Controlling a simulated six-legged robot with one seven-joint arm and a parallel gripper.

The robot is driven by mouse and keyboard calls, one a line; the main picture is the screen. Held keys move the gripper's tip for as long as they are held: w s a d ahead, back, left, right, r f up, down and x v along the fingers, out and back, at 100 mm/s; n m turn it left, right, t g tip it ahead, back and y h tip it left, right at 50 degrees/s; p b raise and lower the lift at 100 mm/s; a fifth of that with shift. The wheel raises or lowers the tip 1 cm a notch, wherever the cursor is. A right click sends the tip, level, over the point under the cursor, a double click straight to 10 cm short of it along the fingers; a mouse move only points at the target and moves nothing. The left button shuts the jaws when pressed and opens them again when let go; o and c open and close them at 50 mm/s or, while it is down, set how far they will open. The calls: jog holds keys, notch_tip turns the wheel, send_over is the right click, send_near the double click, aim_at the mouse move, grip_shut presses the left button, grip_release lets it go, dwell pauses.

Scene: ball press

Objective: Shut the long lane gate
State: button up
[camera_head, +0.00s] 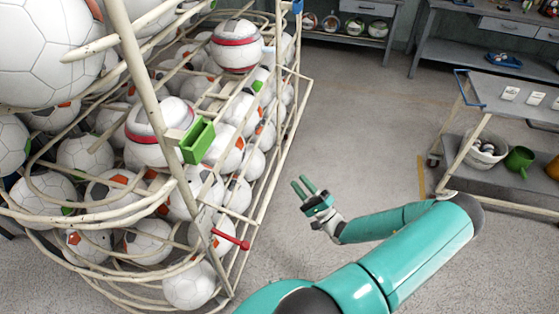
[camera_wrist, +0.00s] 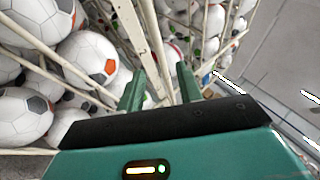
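A cream wire ball rack (camera_head: 150,75) full of white footballs fills the left of the head view. A green box-like piece (camera_head: 197,141) sits at the front end of an upper lane, beside a red-banded ball (camera_head: 157,122). A red handle (camera_head: 231,240) sticks out lower on the same corner post. I cannot tell which part is the long lane gate. My gripper (camera_head: 304,186) is open and empty, right of the rack and apart from both coloured parts. In the wrist view, its green fingers (camera_wrist: 160,88) stand apart, with the rack's bars and balls beyond them.
Another red-banded ball (camera_head: 236,45) lies farther back on the rack. A grey cart (camera_head: 510,100) with a white bucket (camera_head: 486,150) and a green pot (camera_head: 519,160) stands at right. Workbenches (camera_head: 490,45) line the back.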

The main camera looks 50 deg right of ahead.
aim_at(282, 160)
jog(key=x, duration=1)
jog(key=shift+w, duration=0.15)
jog(key=shift+c, duration=0.3)
grip_shut()
